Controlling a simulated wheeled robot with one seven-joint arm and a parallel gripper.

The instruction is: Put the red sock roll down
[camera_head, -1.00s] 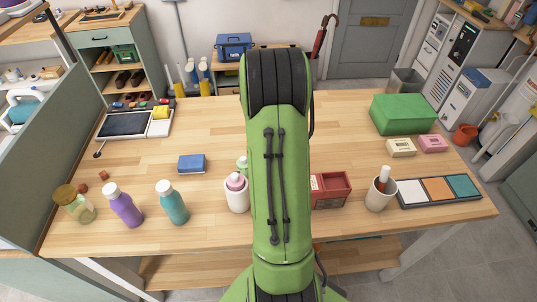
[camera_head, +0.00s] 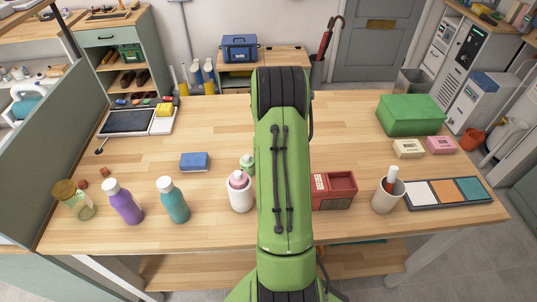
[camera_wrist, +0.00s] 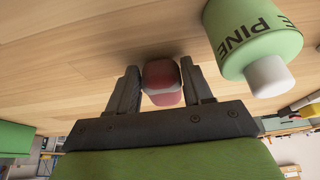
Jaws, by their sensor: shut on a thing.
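The red sock roll (camera_wrist: 161,80) shows in the wrist view between the two dark fingers of my gripper (camera_wrist: 160,85). My gripper is shut on it, close to the wooden table top (camera_wrist: 90,45). Whether the roll touches the table I cannot tell. In the head view my green arm hides both the gripper and the roll. A green bottle marked "PINE" (camera_wrist: 255,38) is close by on the right in the wrist view, apart from the fingers.
The back middle is mostly clear.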

